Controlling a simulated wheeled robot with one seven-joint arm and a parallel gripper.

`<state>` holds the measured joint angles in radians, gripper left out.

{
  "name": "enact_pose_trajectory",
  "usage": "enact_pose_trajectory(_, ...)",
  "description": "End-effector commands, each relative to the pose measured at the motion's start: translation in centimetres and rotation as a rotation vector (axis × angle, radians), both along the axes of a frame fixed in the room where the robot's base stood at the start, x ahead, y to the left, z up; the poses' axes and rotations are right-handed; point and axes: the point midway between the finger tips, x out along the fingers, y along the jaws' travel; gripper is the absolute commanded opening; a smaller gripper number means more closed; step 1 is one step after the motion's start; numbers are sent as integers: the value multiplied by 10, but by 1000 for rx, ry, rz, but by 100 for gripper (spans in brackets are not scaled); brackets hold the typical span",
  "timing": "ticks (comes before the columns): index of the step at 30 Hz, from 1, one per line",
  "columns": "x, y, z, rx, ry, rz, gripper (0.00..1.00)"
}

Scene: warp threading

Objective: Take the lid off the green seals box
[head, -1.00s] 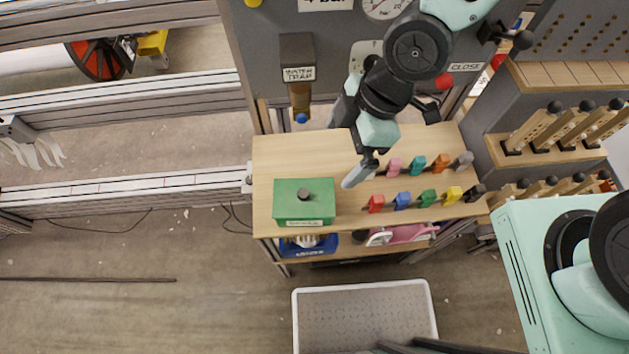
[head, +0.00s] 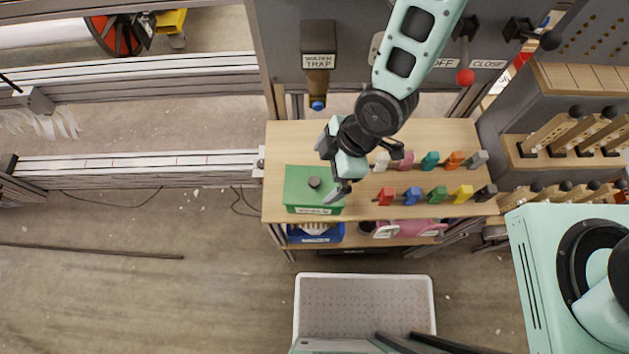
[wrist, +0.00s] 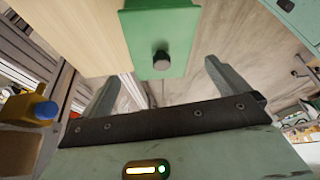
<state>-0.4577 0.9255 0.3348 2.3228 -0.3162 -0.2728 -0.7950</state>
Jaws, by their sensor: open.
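The green seals box (head: 298,193) stands on the left end of the wooden bench top, its lid on, with a dark round knob (head: 314,183) on the lid. A pale label is on its front face. In the wrist view the green lid (wrist: 150,22) is at the top and its knob (wrist: 161,60) lies ahead of the fingers, between their lines. My gripper (wrist: 163,80) is open and empty, with its two fingers well apart. In the head view my gripper (head: 335,170) is just right of the box, seemingly above the bench; it hides part of the box's right side.
Coloured clips (head: 412,196) stand in two rows on the bench (head: 365,210) right of my gripper. A water trap (head: 318,60) hangs behind the box. A blue bin (head: 315,236) and a pink item (head: 408,229) are on the lower shelf. A white-rimmed tray (head: 365,277) is on the floor.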

Motion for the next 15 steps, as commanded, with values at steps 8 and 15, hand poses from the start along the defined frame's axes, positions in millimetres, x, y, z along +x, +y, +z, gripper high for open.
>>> enact_pose_trajectory(8,-3,9,-13,-3,3,-1,100)
enact_pose_trajectory(15,-4,22,-39,-1,1,-1,100)
